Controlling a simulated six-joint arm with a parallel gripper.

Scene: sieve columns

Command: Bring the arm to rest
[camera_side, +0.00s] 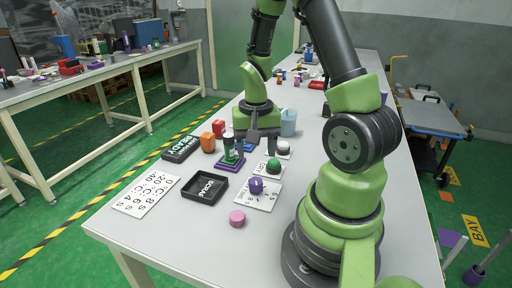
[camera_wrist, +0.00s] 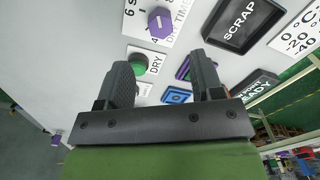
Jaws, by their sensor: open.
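My gripper (camera_side: 262,138) is low over the middle of the grey table (camera_side: 150,238), pointing down. In the wrist view my gripper (camera_wrist: 163,72) has its two dark fingers wide apart, with nothing between them but the table and parts of the panel. I cannot tell how high the fingertips are above the table.
A black SCRAP tray (camera_side: 204,197), purple dial (camera_side: 256,185), green button (camera_side: 273,166) and pink cylinder (camera_side: 237,218) lie in front. Orange (camera_side: 207,142) and red (camera_side: 218,128) blocks stand left, a light-blue cup (camera_side: 288,123) right.

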